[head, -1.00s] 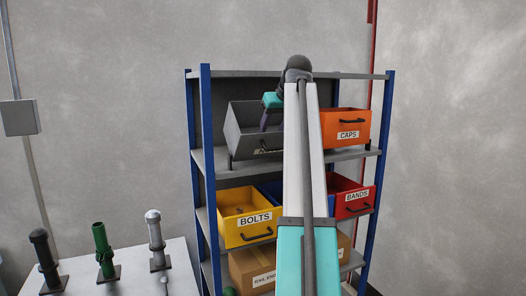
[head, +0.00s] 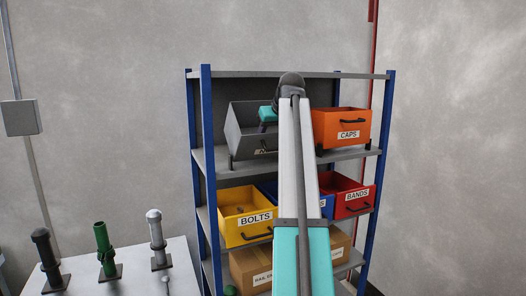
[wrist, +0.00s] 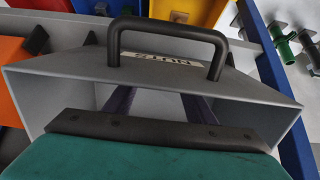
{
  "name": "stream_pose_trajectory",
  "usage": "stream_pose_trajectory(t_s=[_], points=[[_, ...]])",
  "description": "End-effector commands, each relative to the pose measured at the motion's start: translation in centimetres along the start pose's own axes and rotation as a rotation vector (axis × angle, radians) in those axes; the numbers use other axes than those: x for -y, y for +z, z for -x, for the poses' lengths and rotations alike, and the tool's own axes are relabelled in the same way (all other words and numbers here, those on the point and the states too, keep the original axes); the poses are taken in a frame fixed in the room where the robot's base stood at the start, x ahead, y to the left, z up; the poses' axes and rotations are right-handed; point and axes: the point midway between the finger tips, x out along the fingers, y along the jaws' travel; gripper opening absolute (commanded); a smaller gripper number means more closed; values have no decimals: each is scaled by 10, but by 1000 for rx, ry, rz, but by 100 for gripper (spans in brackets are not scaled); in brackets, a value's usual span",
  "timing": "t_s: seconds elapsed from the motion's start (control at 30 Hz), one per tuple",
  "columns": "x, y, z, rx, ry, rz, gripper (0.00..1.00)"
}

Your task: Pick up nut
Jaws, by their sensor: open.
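The grey NUTS bin (head: 245,132) sits tilted on the upper shelf, partly behind my arm in the head view. Its grey wall and dark handle (wrist: 168,35) show in the wrist view, with the label upside down. My gripper (wrist: 160,98) is open, its two dark fingers apart and reaching into the bin. No nut can be made out; the bin's inside is largely hidden by my gripper and the bin's wall. In the head view the teal gripper body (head: 267,114) is at the bin's opening, mostly behind my arm.
The orange CAPS bin (head: 341,123) stands close on the right. Below are the yellow BOLTS bin (head: 233,225), a blue bin and the red BANDS bin (head: 354,195). The shelf's blue posts (head: 206,130) and top board (head: 235,74) frame the space. A white table (head: 185,262) holds several posts.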

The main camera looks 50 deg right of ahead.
Motion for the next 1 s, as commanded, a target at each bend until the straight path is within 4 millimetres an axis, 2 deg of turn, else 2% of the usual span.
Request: stream_pose_trajectory(t_s=[0.2, 0.33, 0.9, 1.0], points=[[1, 0, -23, 1, -1, 0, 50], [0, 0, -31, 0, 0, 0, 50], [-1, 0, -32, 0, 1, -1, 50], [-1, 0, -32, 0, 1, -1, 35]])
